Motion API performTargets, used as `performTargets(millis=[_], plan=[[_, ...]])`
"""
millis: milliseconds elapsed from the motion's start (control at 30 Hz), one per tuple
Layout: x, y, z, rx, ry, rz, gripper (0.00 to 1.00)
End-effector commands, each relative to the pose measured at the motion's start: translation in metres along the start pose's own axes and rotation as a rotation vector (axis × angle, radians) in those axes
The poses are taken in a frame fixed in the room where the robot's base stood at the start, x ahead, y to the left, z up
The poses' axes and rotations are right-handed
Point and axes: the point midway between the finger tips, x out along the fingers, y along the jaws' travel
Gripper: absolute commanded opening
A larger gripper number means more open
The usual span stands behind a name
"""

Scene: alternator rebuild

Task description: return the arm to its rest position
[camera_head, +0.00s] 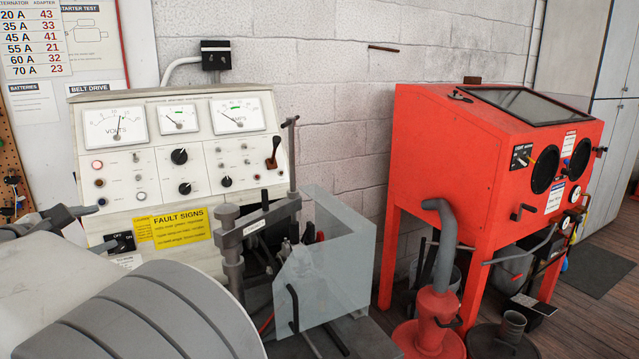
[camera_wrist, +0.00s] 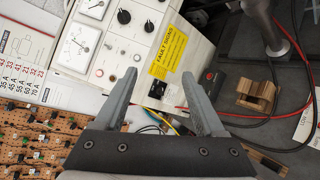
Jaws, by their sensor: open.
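My gripper (camera_wrist: 160,98) shows in the wrist view with its two grey fingers spread apart and nothing between them. It points toward the lower front of the white test bench (camera_wrist: 150,50), near the yellow fault signs label (camera_wrist: 168,52). In the head view, my arm fills the lower left, and a dark part of it shows at the left edge in front of the test bench (camera_head: 130,190).
A clear guard (camera_head: 325,250) and clamp post (camera_head: 232,250) stand right of the bench. A red blast cabinet (camera_head: 445,150) and a red vacuum (camera_head: 430,320) stand further right. The wrist view shows a pegboard (camera_wrist: 40,145), cables (camera_wrist: 300,60) and a wooden block (camera_wrist: 257,95).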

Motion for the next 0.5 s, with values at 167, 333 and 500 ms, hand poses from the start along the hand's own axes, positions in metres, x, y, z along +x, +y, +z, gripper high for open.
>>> performTargets(millis=[167, 333, 500], plan=[[0.027, -0.017, 0.069, 0.108, -0.031, -0.116, 0.71], [0.047, -0.054, 0.156, 0.278, -0.069, -0.275, 0.71], [0.046, -0.107, 0.247, 0.497, -0.121, -0.439, 0.71]])
